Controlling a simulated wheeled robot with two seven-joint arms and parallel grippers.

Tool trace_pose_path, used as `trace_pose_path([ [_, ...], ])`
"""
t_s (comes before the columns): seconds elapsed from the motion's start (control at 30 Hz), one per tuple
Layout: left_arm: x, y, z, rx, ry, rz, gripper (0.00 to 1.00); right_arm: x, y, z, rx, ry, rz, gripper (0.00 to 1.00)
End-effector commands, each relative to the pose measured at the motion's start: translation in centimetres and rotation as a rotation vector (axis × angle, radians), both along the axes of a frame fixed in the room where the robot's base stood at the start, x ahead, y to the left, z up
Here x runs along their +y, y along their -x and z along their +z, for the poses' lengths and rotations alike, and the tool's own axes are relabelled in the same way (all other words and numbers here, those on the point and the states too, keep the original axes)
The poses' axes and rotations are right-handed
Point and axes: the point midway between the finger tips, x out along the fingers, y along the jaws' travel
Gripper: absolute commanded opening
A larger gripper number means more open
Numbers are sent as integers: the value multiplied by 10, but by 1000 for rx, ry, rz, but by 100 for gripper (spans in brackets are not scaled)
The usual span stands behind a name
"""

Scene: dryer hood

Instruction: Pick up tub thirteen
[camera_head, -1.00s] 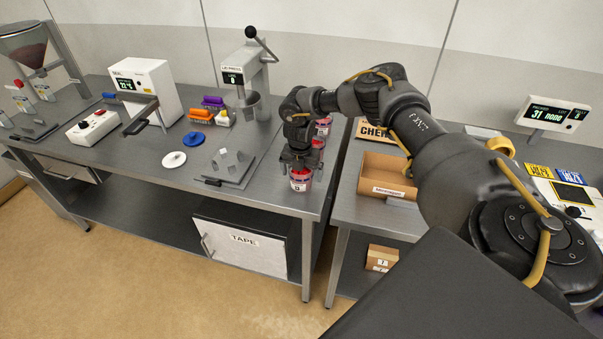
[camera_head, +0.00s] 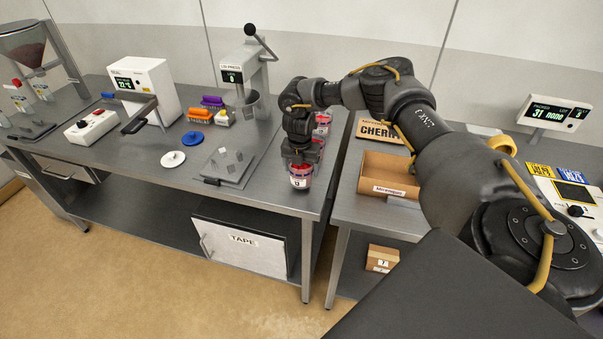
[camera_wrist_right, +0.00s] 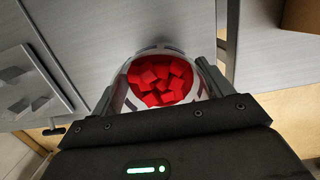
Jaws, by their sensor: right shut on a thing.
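Tub thirteen (camera_head: 300,178) is a small clear tub with red pieces inside and a white label reading 13. It is at the right front of the left steel table. My right gripper (camera_head: 300,162) points down and is shut on the tub's sides. In the right wrist view the tub (camera_wrist_right: 165,82) shows from above, full of red cubes, between the fingers. The tub looks slightly raised from the tabletop, though the gap is hard to judge. My left gripper is not in view.
Other red tubs (camera_head: 322,122) stand just behind my right gripper. A metal fixture plate (camera_head: 228,165) lies left of the tub. A cardboard box (camera_head: 388,172) sits on the right table, across a gap between tables. A press (camera_head: 245,75) stands farther back.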

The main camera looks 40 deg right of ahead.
Motion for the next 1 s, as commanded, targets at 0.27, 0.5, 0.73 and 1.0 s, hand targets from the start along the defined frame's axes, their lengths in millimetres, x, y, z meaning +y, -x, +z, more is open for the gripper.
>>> trace_pose_path([
  [0.27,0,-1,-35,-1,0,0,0,41,7,57,-8,-3,8,48],
  [0.5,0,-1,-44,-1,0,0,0,94,21,93,-5,2,8,48],
  [0.73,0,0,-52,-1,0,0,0,127,28,107,-4,1,3,48],
  [1.0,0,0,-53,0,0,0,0,137,31,113,-1,0,1,48],
])
